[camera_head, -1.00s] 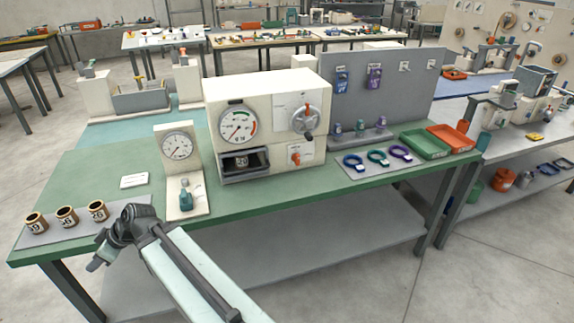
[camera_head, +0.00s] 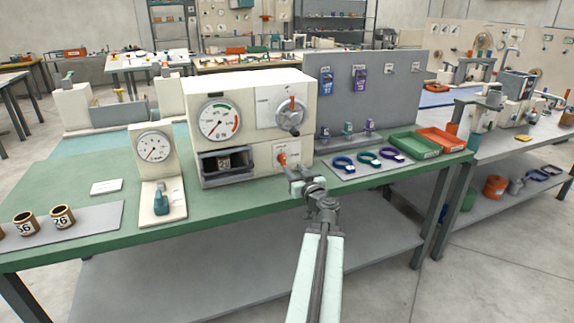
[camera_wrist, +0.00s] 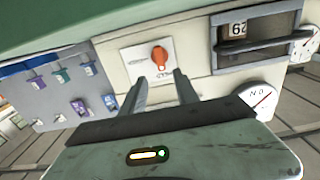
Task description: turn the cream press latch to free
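The cream press (camera_head: 249,88) stands on the green bench and has a round gauge on its front. Its small orange latch (camera_head: 282,158) sits on a white plate at the lower right of the front. The latch also shows in the wrist view (camera_wrist: 159,56), just beyond the fingertips. My gripper (camera_head: 298,178) is in front of the press, a little below and right of the latch. In the wrist view my gripper (camera_wrist: 160,77) has its two fingers apart with nothing between them. The latch is not touched as far as I can see.
A grey dial with an orange lever (camera_head: 291,113) is above the latch. An open drawer bay (camera_head: 227,163) holds a numbered roll. Left stands a small gauge stand (camera_head: 153,150). Right are coloured rings (camera_head: 368,158), a green tray (camera_head: 413,146) and an orange tray (camera_head: 441,138).

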